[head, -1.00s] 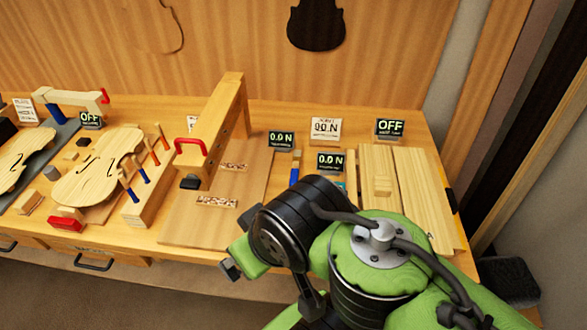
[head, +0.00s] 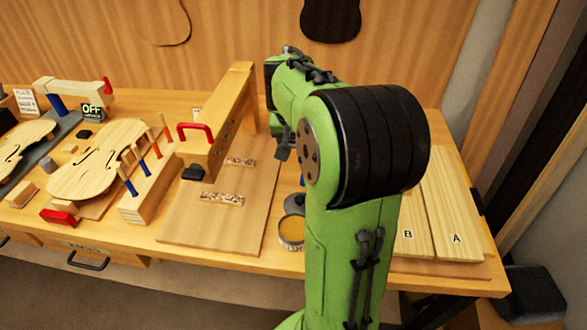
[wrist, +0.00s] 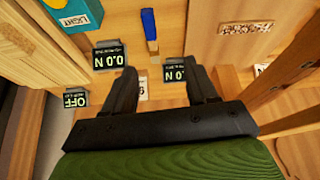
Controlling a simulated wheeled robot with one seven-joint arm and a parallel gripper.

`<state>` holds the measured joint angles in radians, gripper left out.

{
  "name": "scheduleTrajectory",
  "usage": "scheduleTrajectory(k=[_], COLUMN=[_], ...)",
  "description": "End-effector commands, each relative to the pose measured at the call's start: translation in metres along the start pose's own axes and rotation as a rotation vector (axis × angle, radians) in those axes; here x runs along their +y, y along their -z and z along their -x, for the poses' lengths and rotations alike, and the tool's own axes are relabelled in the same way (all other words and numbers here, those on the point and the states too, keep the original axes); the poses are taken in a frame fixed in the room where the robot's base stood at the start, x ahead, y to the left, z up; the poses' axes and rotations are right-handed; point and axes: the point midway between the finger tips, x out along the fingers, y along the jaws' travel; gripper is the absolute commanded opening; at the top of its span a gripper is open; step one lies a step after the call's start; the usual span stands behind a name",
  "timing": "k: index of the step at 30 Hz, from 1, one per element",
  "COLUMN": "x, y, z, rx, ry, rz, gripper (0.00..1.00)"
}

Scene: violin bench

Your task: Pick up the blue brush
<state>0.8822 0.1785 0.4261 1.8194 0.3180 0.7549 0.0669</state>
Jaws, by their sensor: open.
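A narrow blue piece (wrist: 149,24) with a yellowish lower end, which looks like the blue brush, lies on the bench at the top of the wrist view. In the head view my arm mostly hides that spot. My gripper (wrist: 162,76) is open and empty, its two dark fingers apart. The blue piece is beyond the fingertips, roughly in line with the gap between them, and not touched. In the head view a dark part of my gripper (head: 283,152) shows above the flat wooden board.
Small display boxes (wrist: 108,57) stand near the fingers. A rack (head: 150,196) holds several blue-ended and wooden sticks. A wooden beam with a red handle (head: 195,132) stands left of my arm. A round tin (head: 291,232) sits at the bench front; boards (head: 452,205) lie right.

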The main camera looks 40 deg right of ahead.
Motion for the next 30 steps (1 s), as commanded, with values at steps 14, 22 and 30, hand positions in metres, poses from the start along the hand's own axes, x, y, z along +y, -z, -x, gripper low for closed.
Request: scheduleTrajectory(k=[14, 22, 30], x=[0.022, 0.023, 0.025], y=[0.013, 0.013, 0.013], z=[-0.103, -0.142, -0.185], rx=[-0.017, -0.014, -0.013], ry=[-0.004, -0.005, -0.005], rz=[-0.088, -0.088, -0.087], gripper=[0.57, 0.57, 0.57])
